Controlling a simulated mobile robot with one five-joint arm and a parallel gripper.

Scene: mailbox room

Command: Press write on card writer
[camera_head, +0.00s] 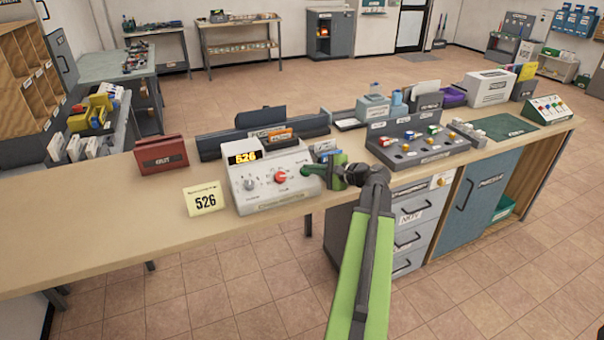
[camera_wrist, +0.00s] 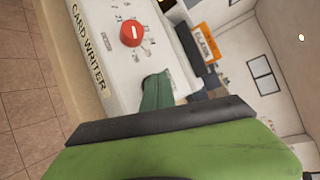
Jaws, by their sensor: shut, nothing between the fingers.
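The card writer (camera_head: 270,185) is a white sloped box on the counter, with a lit display (camera_head: 243,157) reading 526, a grey knob (camera_head: 249,184) and a red dial (camera_head: 281,177). The red dial (camera_wrist: 131,34) and the "CARD WRITER" label (camera_wrist: 88,48) also show in the wrist view. My gripper (camera_head: 307,171) is shut and empty, its dark green fingertips at the right end of the writer's top panel. In the wrist view the fingertips (camera_wrist: 157,92) lie over the panel beside the dial. Contact cannot be told. No write button is visible; the fingers cover part of the panel.
A yellow 526 note (camera_head: 205,199) stands left of the writer, with a red box (camera_head: 161,155) behind it. An orange blank-card holder (camera_wrist: 205,42) is behind the writer. A grey panel with coloured knobs (camera_head: 418,143) stands to the right. The counter's left front (camera_head: 110,225) is clear.

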